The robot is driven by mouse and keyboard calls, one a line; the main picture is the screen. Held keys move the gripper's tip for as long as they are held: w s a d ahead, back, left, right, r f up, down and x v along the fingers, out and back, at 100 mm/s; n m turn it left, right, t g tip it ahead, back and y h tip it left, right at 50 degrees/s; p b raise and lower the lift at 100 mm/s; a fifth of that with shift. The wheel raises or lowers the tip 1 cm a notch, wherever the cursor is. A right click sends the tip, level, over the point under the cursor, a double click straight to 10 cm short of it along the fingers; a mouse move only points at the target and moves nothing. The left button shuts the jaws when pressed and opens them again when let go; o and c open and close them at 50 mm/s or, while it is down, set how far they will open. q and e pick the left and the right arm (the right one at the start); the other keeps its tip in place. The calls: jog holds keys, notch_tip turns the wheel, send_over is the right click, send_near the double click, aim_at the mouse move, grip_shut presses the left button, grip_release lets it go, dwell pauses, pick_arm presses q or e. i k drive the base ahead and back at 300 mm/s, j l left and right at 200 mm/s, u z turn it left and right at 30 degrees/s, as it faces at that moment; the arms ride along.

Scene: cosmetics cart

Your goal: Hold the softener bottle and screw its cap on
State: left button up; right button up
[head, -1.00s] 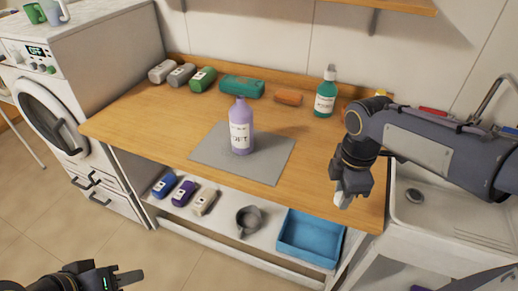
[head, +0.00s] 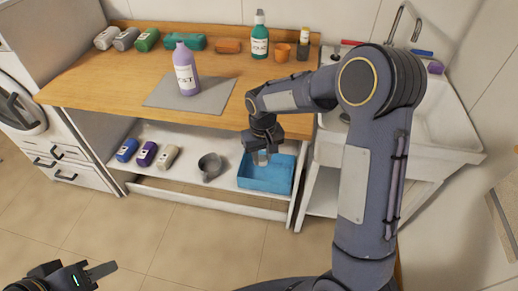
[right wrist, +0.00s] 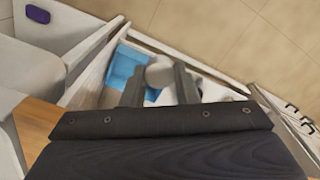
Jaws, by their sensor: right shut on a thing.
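The lilac softener bottle (head: 187,78) stands upright on a grey mat (head: 217,100) on the wooden counter. Its neck looks bare, and no gripper touches it. My right gripper (head: 262,149) is in front of the counter's edge, over the blue bin on the lower shelf, to the right of and lower than the bottle. It is shut on a pale round cap (right wrist: 160,73), which shows between its two fingers in the right wrist view. My left gripper (head: 99,273) is low at the left, far from the bottle; its jaw opening cannot be made out.
The blue bin (head: 244,183), a grey mug (head: 210,166) and several small bottles occupy the lower shelf. At the counter's back stand a green pump bottle (head: 260,40), an orange cup (head: 282,53) and several lying containers. A sink (head: 430,125) is at the right.

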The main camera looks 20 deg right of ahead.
aim_at(183, 59)
jog(key=z, duration=1.6)
jog(key=j, duration=1.1)
jog(key=i+j, duration=0.1)
jog(key=j, duration=0.95)
